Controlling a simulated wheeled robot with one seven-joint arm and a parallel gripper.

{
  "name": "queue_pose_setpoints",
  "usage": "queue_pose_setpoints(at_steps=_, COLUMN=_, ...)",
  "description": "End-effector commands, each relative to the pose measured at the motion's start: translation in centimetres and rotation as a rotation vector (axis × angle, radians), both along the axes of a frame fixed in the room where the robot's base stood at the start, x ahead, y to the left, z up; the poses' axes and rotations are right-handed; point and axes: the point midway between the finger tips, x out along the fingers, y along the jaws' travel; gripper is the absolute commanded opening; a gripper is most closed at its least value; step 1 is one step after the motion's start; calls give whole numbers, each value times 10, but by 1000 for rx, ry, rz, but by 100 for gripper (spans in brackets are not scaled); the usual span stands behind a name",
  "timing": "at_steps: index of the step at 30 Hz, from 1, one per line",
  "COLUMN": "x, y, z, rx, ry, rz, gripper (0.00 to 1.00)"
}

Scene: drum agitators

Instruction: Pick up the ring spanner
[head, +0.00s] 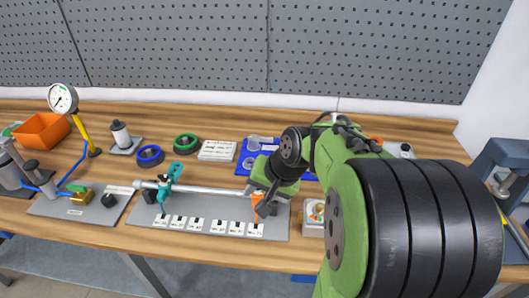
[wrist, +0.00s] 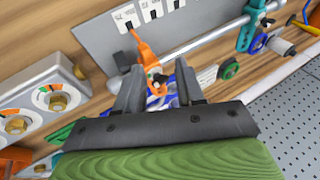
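I cannot make out the ring spanner for certain in either view. My gripper (wrist: 160,82) is open, its two dark fingers apart. In the head view my gripper (head: 264,205) is low over the right end of a grey plate (head: 190,228). An orange part (wrist: 143,46) shows beyond and between the fingers, near the silver shaft (wrist: 205,38); I see no firm grip on it. A blue tray (head: 243,165) with clear round pieces lies behind the gripper, partly hidden by my arm; blue also shows between the fingers in the wrist view.
A teal clamp (head: 168,183) sits on the shaft's left part. Blue (head: 150,155) and green (head: 187,143) rings lie behind it. A dial gauge (head: 63,98) and orange bin (head: 41,131) stand left. A pegboard (head: 200,45) backs the bench.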

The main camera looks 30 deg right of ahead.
Motion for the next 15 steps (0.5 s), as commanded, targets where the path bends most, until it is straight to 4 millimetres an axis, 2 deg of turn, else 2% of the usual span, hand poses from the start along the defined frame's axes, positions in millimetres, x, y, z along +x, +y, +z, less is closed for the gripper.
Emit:
queue_pose_setpoints(at_steps=1, x=9, y=-19, z=-15, rx=73, ry=-6, rz=-74, gripper=38)
queue_pose_setpoints(at_steps=5, x=30, y=-73, z=-39, rx=314, ry=-82, rz=-292, gripper=38)
queue_pose_setpoints(at_steps=7, x=35, y=-108, z=-49, rx=460, ry=-147, rz=-418, gripper=38)
queue_pose_setpoints(at_steps=9, x=34, y=-143, z=-54, rx=599, ry=-224, rz=-536, gripper=38)
queue_pose_setpoints(at_steps=12, x=26, y=-185, z=-55, rx=758, ry=-328, rz=-664, gripper=38)
queue_pose_setpoints(at_steps=15, x=19, y=-208, z=-53, rx=845, ry=-393, rz=-729, gripper=38)
